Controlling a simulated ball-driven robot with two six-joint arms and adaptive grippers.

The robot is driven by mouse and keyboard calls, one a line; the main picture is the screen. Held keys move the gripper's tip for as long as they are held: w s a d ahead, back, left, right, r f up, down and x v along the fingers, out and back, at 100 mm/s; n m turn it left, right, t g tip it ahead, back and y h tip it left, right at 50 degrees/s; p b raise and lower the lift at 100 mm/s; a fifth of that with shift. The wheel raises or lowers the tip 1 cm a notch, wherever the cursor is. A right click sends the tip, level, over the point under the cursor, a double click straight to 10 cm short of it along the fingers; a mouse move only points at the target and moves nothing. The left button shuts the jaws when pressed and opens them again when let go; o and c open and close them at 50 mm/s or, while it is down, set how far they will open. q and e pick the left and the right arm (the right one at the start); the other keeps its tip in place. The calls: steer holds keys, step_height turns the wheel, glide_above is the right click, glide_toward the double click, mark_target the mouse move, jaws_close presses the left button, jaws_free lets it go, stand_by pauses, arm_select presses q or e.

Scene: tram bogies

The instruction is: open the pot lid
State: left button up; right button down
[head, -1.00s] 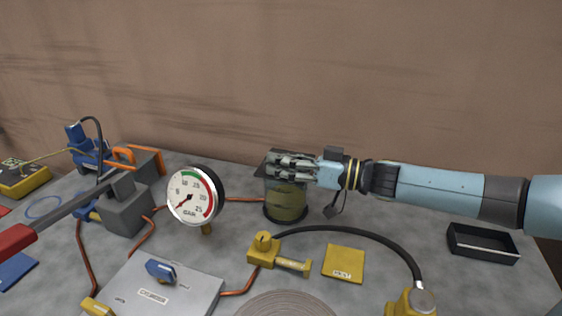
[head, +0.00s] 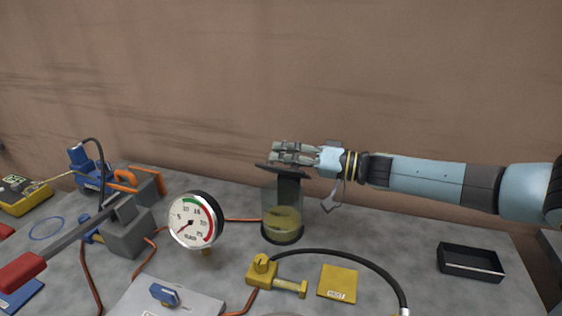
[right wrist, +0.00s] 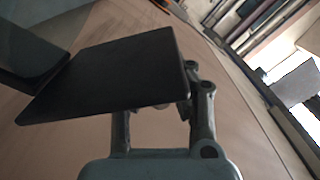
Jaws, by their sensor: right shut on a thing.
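The pot (head: 283,215) is a clear cylinder with a dark base and yellowish contents, standing at the back of the bench. Its dark lid (head: 281,171) is a flat plate, tilted and raised above the pot's rim, with a dark upright piece below it. My right gripper (head: 272,153) is above the pot, reaching in from the right, and is shut on the lid. In the right wrist view the lid's dark plate (right wrist: 115,75) fills the space in front of the fingers and hides their tips. My left gripper is not in view.
A pressure gauge (head: 196,220) stands left of the pot. A yellow fitting (head: 262,272) with a black hose and a yellow tag (head: 338,284) lie in front. A black tray (head: 471,262) is at the right. The bench between pot and tray is mostly clear.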

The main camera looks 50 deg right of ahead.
steer(key=d+m, duration=0.1)
steer(key=w+d+r+m, duration=0.1)
steer(key=m, duration=0.1)
steer(key=shift+w+d, duration=0.1)
steer(key=shift+w, duration=0.05)
steer(key=shift+w+d+r, duration=0.15)
steer(key=shift+w+d, duration=0.1)
steer(key=shift+d, duration=0.4)
steer(key=c, duration=1.2)
jaws_free()
steer(key=shift+w, duration=0.1)
steer(key=shift+c, duration=0.2)
steer(key=v, duration=1.2)
